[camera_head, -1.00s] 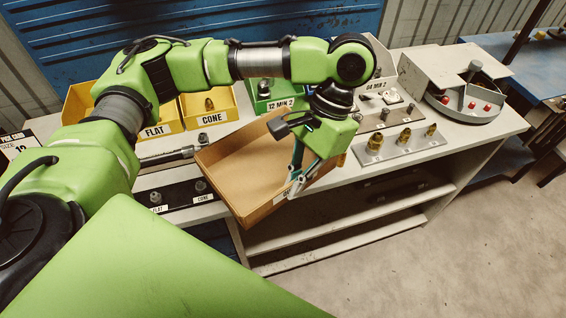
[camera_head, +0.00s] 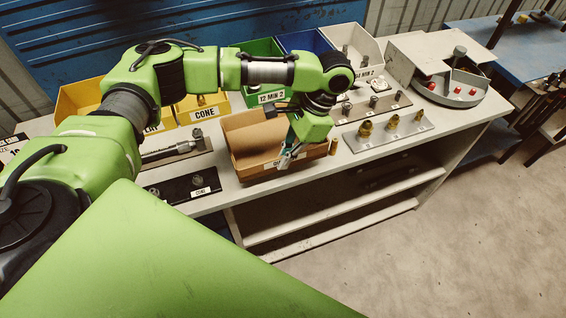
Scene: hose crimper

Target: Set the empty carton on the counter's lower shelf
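The empty carton (camera_head: 245,134) is an open brown cardboard box with a label on its front wall. It is at the counter's front edge, roughly level; whether it rests on the top or is held just above it is hard to tell. My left gripper (camera_head: 285,160) is at its front wall, toward the right, with the fingers shut on the rim. My wrist hides part of the carton's right side. The counter (camera_head: 440,132) has a lower shelf (camera_head: 330,204) below its top, open at the front. My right gripper is out of view.
Yellow bins (camera_head: 204,110), a green bin (camera_head: 262,75) and a white bin (camera_head: 352,45) line the back. A fittings plate (camera_head: 388,132) and a grey machine (camera_head: 440,70) stand to the right. A black fittings strip (camera_head: 180,189) lies left. The floor in front is clear.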

